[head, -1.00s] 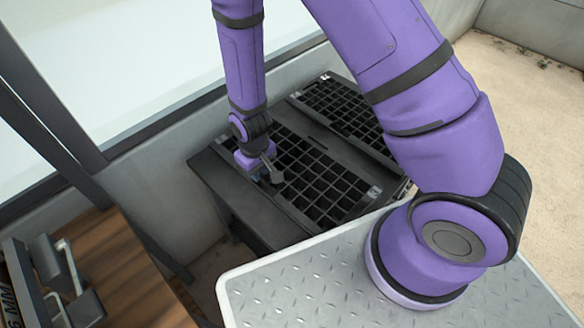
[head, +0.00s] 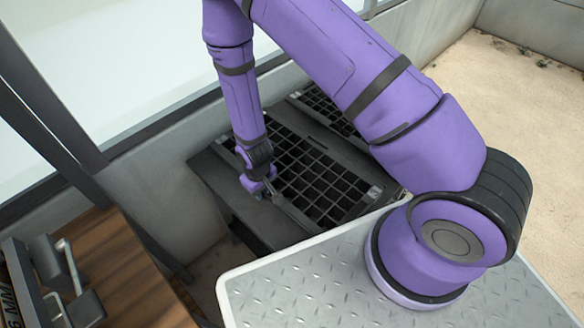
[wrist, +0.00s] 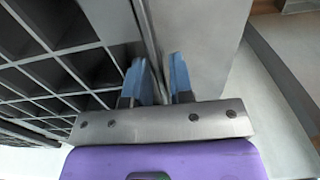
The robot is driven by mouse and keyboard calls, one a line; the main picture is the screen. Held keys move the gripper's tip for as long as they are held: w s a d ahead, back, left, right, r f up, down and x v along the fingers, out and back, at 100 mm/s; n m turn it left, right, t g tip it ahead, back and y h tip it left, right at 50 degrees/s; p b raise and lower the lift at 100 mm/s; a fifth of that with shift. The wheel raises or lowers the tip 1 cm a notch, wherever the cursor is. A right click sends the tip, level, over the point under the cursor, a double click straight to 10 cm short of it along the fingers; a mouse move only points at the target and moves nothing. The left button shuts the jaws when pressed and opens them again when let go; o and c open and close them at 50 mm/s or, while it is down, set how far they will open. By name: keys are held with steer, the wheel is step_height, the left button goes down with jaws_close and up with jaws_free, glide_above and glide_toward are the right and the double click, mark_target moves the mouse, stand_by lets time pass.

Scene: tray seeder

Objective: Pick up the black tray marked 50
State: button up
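A black grid tray (head: 322,178) lies on a dark table, with a small pale label at its right corner, too small to read. A second black tray (head: 318,104) lies behind it, partly hidden by my arm. I cannot tell from the markings which is 50. My gripper (wrist: 160,60) is at the left edge of the nearer tray, pointing down. In the wrist view its two blue fingers are apart, with the nearer tray's thin rim (wrist: 150,30) running up between them. The cells (wrist: 60,72) are on the left. I see no contact between fingers and rim.
The dark table (head: 225,185) has a bare strip left of the nearer tray. A grey wall (head: 160,165) stands behind it. A wooden bench (head: 120,275) with metal parts is at lower left. My own metal deck is in front.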

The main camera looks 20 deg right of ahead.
steer(key=shift+f, duration=0.55)
steer(key=shift+c, duration=0.4)
jaws_close()
steer(key=shift+r, duration=0.1)
